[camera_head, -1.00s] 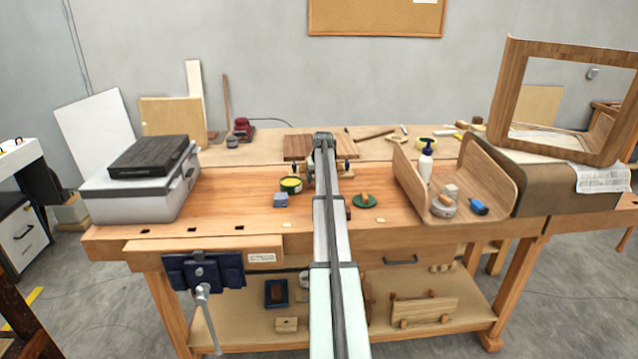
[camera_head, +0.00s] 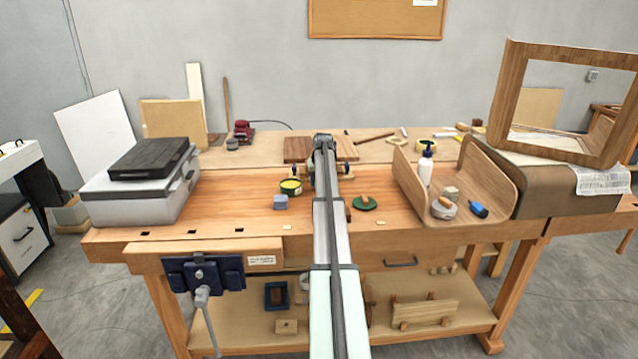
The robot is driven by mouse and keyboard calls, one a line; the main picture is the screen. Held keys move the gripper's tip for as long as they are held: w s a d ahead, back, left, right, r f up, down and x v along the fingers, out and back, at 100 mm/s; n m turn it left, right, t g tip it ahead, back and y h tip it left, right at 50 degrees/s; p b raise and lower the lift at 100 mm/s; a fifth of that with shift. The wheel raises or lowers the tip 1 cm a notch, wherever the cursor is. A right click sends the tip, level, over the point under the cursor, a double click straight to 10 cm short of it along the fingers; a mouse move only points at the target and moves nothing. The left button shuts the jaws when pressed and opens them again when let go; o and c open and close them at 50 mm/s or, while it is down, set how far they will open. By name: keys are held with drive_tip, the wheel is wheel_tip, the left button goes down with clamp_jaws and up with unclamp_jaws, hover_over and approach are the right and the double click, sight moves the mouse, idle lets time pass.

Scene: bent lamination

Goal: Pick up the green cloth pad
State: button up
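The green pad (camera_head: 364,203) is a flat round piece on the bench top, just right of my arm. A small brown block (camera_head: 365,198) appears to rest on it. My arm (camera_head: 327,240) reaches from the bottom middle over the bench. Its far end hides whatever is behind and below it. I cannot make out my gripper's fingers, and nothing shows on the pad apart from the brown block. The pad is apart from the visible part of my arm.
A yellow-topped can (camera_head: 291,187) and a grey-blue block (camera_head: 280,202) stand left of my arm. A curved wooden form (camera_head: 408,192) with a bottle (camera_head: 425,165) stands right of the pad. A grey case (camera_head: 135,196) is far left. The front left bench top is mostly clear.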

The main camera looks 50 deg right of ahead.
wheel_tip(320, 180, up, 10)
drive_tip(key=shift+f, duration=0.1)
idle(0.4)
drive_tip(key=o, duration=0.5)
drive_tip(key=shift+c, duration=0.2)
drive_tip(key=c, duration=0.4)
drive_tip(key=shift+o, duration=0.2)
drive_tip(key=w+a+n+t+y, duration=0.1)
drive_tip(key=w+a+n+y, duration=0.2)
drive_tip(key=w+a+n, duration=0.3)
drive_tip(key=a+n, duration=0.3)
drive_tip(key=shift+w+a, duration=0.15)
drive_tip(key=shift+w, duration=0.1)
